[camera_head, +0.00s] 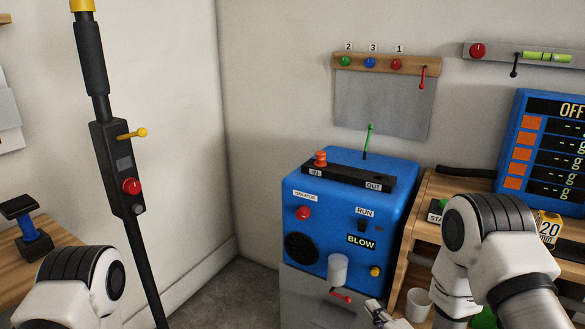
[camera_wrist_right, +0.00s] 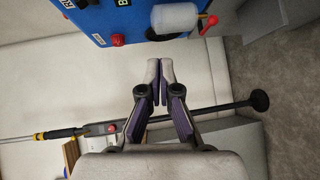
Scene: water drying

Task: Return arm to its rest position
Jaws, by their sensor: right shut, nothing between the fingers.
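My right arm (camera_head: 490,235) comes in from the lower right of the head view, bent in front of the wooden shelf unit. My right gripper (camera_head: 378,314) shows only in part at the bottom edge, in front of the grey base of the blue machine. In the right wrist view my right gripper (camera_wrist_right: 160,72) is shut and empty, with its two fingertips together. It is apart from the blue machine. My left arm (camera_head: 85,285) shows at the lower left; its gripper is out of view.
The blue machine (camera_head: 378,185) has a white cup-shaped part (camera_head: 338,269) and a red lever (camera_head: 341,295) near my right gripper. A white cup (camera_head: 418,303) stands in the wooden shelf unit (camera_head: 424,213). A black pole (camera_head: 110,150) rises at left.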

